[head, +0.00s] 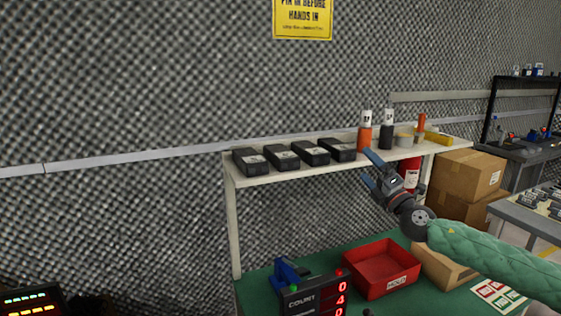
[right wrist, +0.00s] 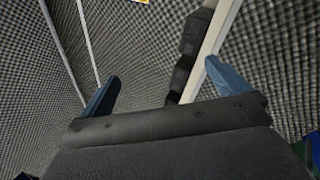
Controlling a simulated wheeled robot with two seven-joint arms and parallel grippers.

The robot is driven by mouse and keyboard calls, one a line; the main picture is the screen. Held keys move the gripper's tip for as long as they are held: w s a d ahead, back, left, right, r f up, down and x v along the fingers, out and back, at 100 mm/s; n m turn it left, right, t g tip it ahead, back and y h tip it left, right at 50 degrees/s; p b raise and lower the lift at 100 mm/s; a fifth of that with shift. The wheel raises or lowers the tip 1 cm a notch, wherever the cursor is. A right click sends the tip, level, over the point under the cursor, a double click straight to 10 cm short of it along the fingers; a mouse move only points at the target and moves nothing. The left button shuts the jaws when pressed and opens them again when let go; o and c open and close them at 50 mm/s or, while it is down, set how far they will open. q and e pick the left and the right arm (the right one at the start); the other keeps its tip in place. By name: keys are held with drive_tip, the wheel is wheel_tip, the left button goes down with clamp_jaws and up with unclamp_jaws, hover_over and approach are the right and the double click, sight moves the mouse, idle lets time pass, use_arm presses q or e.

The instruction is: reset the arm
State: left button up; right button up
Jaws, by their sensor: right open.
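My right gripper (head: 369,168) is open and empty in the head view, with its blue fingers spread in front of the right half of the raised shelf (head: 262,178). Its arm comes in from the lower right in a green sleeve. In the right wrist view, the two blue fingers (right wrist: 160,88) stand wide apart with nothing between them. The shelf edge and dark boxes (right wrist: 184,60) show beyond the fingers. My left gripper is in neither view.
Several black boxes (head: 282,156) line the shelf, with an orange bottle (head: 365,138) and a dark bottle (head: 387,134) to their right. Below are a red bin (head: 380,270), a counter display (head: 312,300) and a cardboard bin (head: 440,268). Stacked cartons (head: 468,174) stand right.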

drive_tip(key=s+a+f+m+g+h+p, duration=0.1)
drive_tip(key=s+a+f+m+g+h, duration=0.35)
drive_tip(key=s+f+m, duration=0.6)
drive_tip(key=s+a+f+m+g+h+p, duration=0.1)
drive_tip(key=s+f+m+g+h+p, duration=0.1)
drive_tip(key=s+f+m+g+h, duration=0.75)
use_arm(q)
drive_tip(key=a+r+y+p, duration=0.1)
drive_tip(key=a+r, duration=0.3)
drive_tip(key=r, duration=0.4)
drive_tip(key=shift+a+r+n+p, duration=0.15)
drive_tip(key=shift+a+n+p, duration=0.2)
drive_tip(key=shift+p, duration=0.35)
use_arm(e)
drive_tip(key=s+a+f+m+g+y, duration=0.2)
drive_tip(key=s+f+m, duration=0.1)
drive_tip(key=s+f, duration=1)
drive_tip(key=s+a+f+m+g+y, duration=0.1)
drive_tip(key=s+a+f+m+y, duration=0.2)
drive_tip(key=s+f, duration=1.1)
drive_tip(key=s, duration=0.5)
drive_tip(key=shift+s+g, duration=0.15)
drive_tip(key=shift+g, duration=0.25)
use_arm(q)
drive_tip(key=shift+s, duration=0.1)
